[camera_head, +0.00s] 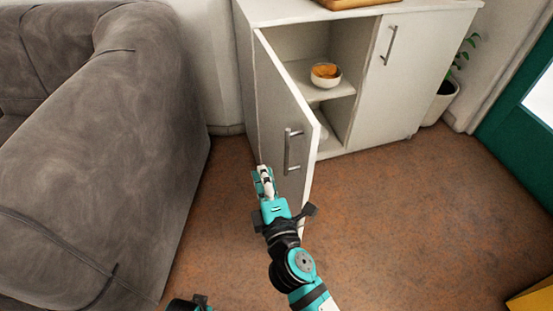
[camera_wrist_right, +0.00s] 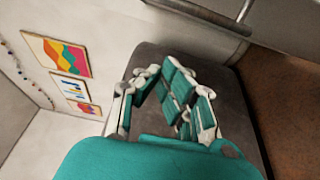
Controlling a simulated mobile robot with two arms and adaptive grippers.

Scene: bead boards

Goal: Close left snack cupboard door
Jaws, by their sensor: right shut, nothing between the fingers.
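The left snack cupboard door (camera_head: 273,120) stands open, swung out towards me, its outer face turned left and its metal bar handle (camera_head: 288,150) on that face. The white cupboard (camera_head: 246,60) behind it shows its open left compartment. My right gripper (camera_head: 264,174) is shut and empty, on the outer-face side of the door, left of and a little below the handle. I cannot tell whether it touches the door. The right wrist view shows the gripper's fingers (camera_wrist_right: 172,92) folded together, with the handle (camera_wrist_right: 205,12) crossing the top. My left gripper's fingers are not visible.
A white bowl of orange snacks (camera_head: 325,76) sits on the upper shelf. The right door (camera_head: 400,80) is shut. A grey sofa (camera_head: 110,150) stands on the left, and a potted plant (camera_head: 440,102) on the right. The brown floor (camera_head: 420,220) right of the door is clear.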

